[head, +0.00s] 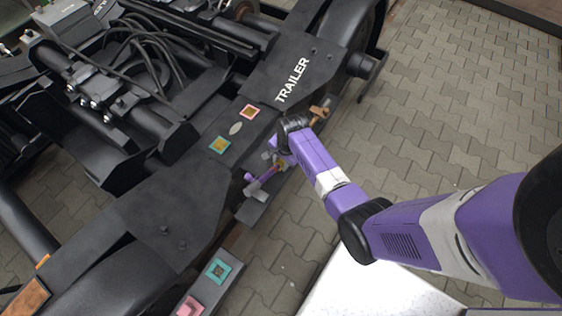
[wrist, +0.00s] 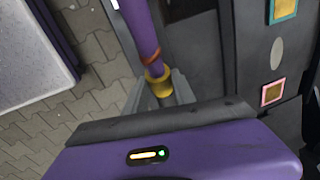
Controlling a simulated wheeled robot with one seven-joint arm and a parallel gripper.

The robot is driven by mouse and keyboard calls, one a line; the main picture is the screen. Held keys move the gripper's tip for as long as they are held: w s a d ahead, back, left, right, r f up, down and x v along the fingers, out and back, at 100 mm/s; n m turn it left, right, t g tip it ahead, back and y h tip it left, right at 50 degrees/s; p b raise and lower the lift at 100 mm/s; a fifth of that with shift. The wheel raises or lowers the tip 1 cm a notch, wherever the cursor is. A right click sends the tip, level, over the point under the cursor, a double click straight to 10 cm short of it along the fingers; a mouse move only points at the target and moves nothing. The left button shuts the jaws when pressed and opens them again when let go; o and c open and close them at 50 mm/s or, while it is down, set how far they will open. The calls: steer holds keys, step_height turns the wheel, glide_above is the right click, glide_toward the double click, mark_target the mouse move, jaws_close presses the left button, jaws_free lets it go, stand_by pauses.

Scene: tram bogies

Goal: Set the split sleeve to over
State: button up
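What I take to be the split sleeve is a purple round bar with a brown-orange ring and a yellow collar (wrist: 158,82) in the wrist view. My gripper (head: 276,158) is right by that yellow end. In the wrist view the purple gripper body fills the bottom, and grey parts flank the yellow collar. I cannot tell whether the fingers touch it. No label reading "over" is legible.
The dark bogie frame marked TRAILER (head: 292,80) fills the left and middle. Paving (head: 450,110) to the right is open.

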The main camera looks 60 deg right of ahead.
jaws_close()
stand_by(1.1)
